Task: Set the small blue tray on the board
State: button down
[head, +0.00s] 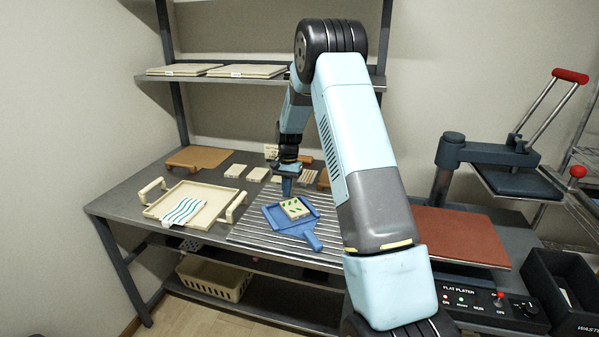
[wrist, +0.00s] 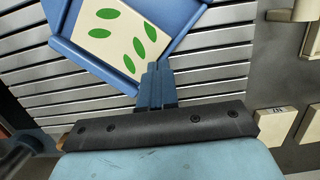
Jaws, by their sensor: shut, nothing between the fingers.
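The small blue tray (head: 272,217), a shallow scoop with a handle (head: 313,242), lies on a ribbed metal surface (head: 262,240). It bears a cream tile with green leaf marks (head: 295,209). My gripper (head: 287,192) points down at the tray's far side, its fingers shut and empty. In the wrist view the fingertips (wrist: 154,72) overlap the edge of the tray (wrist: 182,14), beside the tile (wrist: 112,32); I cannot tell whether they touch it. A brown wooden board (head: 198,158) lies at the back left of the table. The tray's handle is outside the wrist view.
A cream two-handled tray (head: 190,205) with a striped cloth stands at left. Several small cream blocks (head: 235,171) lie behind. At right are a reddish-brown flat pad (head: 457,236), a press (head: 490,155) with a red-tipped lever, a control box (head: 490,302) and a black bin (head: 560,290).

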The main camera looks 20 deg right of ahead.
jog(key=w+d, duration=0.3)
jog(key=w, duration=0.1)
jog(key=w+d, duration=0.3)
jog(key=w, duration=0.1)
jog(key=w+d, duration=0.3)
jog(key=w, duration=0.1)
jog(key=shift+w+d, duration=0.2)
jog(key=shift+w, duration=0.05)
